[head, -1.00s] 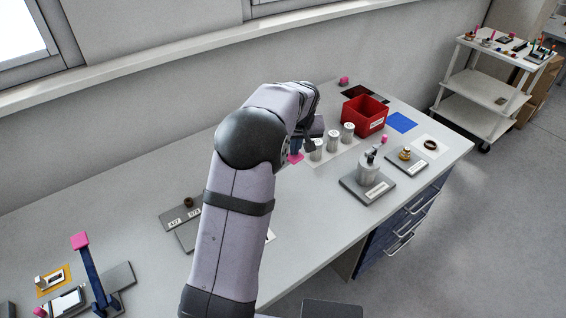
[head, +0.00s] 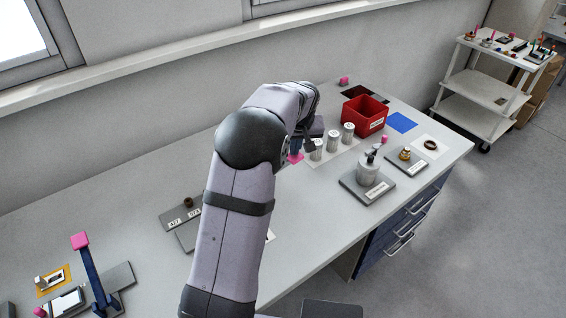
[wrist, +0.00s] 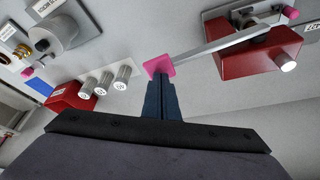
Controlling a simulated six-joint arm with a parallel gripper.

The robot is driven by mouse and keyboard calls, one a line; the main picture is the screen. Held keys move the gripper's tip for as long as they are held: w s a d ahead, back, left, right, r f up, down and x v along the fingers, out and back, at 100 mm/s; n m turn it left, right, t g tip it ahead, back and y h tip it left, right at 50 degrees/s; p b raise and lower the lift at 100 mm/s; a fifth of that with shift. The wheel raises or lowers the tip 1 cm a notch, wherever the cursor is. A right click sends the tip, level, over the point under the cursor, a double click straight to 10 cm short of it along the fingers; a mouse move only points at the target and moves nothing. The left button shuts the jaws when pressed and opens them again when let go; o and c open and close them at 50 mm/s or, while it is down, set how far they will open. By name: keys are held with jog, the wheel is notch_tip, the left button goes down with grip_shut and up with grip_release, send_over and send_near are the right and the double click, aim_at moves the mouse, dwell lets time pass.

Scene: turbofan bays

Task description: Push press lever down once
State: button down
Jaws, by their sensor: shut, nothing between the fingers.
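In the wrist view a light grey lever bar (wrist: 228,42) runs from a dark red press body (wrist: 250,58) to a square pink pad (wrist: 158,66) at its left end. My gripper (wrist: 160,82) is shut and empty, its dark blue fingers pointing at the pad. The fingertips overlap the pad in the picture; whether they touch it I cannot tell. In the head view the pink pad (head: 295,158) shows just beside my gripper (head: 308,144). My arm hides the rest of the press there.
Several silver cylinders (head: 332,141) and a red bin (head: 366,115) stand close to the right of my gripper. A grey fixture (head: 368,170) stands farther right. A blue post with a pink top (head: 88,270) stands at the lower left.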

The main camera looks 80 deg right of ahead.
jog(key=shift+f, duration=0.15)
dwell(0.5)
notch_tip(320, 180, down, 9)
jog(key=b, duration=0.6)
jog(key=shift+a, duration=0.35)
dwell(1.2)
jog(key=shift+r, duration=0.2)
jog(key=shift+d+r+p, duration=0.15)
jog(key=shift+r+p, duration=1.8)
jog(key=shift+r, duration=0.9)
jog(key=shift+d+r+p, duration=0.15)
jog(key=shift+r+p, duration=1.8)
jog(key=shift+r, duration=0.85)
